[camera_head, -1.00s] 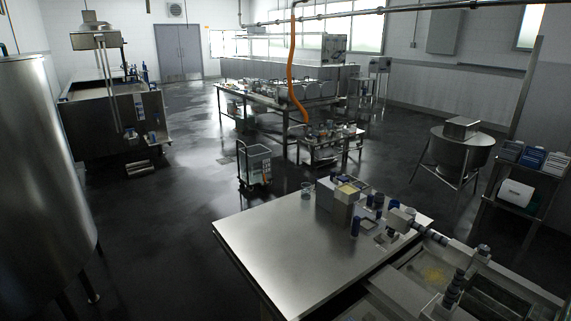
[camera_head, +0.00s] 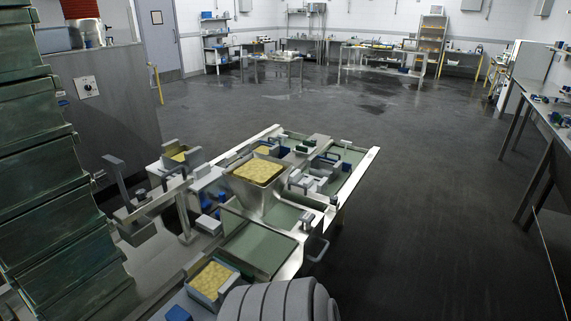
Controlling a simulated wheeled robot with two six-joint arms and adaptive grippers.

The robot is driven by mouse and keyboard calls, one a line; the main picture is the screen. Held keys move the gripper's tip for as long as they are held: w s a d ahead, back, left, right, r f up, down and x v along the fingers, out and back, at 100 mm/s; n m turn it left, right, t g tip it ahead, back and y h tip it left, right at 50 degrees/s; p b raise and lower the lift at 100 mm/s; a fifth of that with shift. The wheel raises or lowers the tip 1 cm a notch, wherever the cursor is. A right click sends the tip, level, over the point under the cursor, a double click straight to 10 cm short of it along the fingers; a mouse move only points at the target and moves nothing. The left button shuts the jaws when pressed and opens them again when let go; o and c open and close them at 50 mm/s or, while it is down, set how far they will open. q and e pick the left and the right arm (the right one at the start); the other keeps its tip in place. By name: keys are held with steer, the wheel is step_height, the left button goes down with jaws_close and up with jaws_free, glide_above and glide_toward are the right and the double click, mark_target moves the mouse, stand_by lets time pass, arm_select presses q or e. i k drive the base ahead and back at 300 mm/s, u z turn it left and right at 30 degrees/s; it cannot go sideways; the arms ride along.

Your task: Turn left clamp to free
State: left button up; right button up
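A metal work station stands ahead, with a funnel-shaped hopper of yellow curd (camera_head: 257,172) at its middle. On its left, a grey upright handle (camera_head: 115,172) rises beside a metal bar; it looks like a lever or clamp, but I cannot tell whether it is the left clamp or how it is set. A smaller grey handled block (camera_head: 305,176) sits right of the hopper. Neither of my grippers shows in this view.
A tall dark green ribbed stack (camera_head: 40,170) blocks the left side. A grey banded rounded form (camera_head: 278,302) covers the bottom middle. A tray of yellow pieces (camera_head: 212,282) lies beside it. The dark floor (camera_head: 430,200) is open to the right, up to a side table (camera_head: 540,135).

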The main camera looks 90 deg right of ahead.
mark_target(333, 199)
steer(key=z, duration=2.95)
